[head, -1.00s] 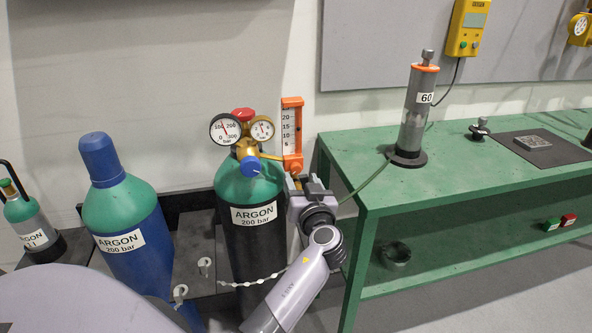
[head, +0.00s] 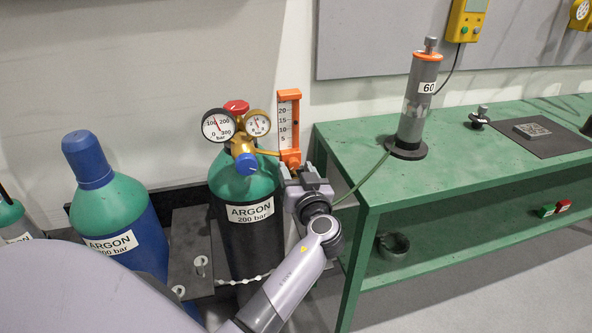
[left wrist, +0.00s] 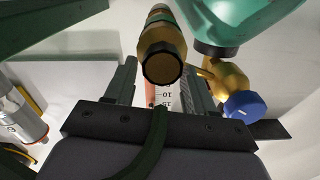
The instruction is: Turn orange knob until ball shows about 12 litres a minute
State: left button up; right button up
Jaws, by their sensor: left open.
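The flowmeter with its orange frame and white scale (head: 289,112) stands upright beside the regulator on the dark argon cylinder (head: 247,233). Its scale marks run from 5 up to 20; I cannot make out the ball. The orange block (head: 290,158) at its foot is just above my left gripper (head: 301,173). I cannot tell the orange knob apart there. In the left wrist view my left gripper (left wrist: 160,68) is open, with a finger on each side of a brass fitting (left wrist: 163,62) with a black end. The scale (left wrist: 166,99) shows beyond it, partly hidden.
A blue regulator knob (head: 247,164) and two gauges (head: 219,125) sit close on the left. A green hose (head: 364,180) runs to the tube (head: 414,105) on the green bench (head: 360,160). A blue argon cylinder (head: 115,220) stands further left.

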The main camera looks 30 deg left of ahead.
pick_arm(q)
grip_shut()
jog(key=shift+m+b, duration=0.45)
jog(key=shift+m, duration=1.75)
grip_release()
jog(key=shift+b, duration=0.3)
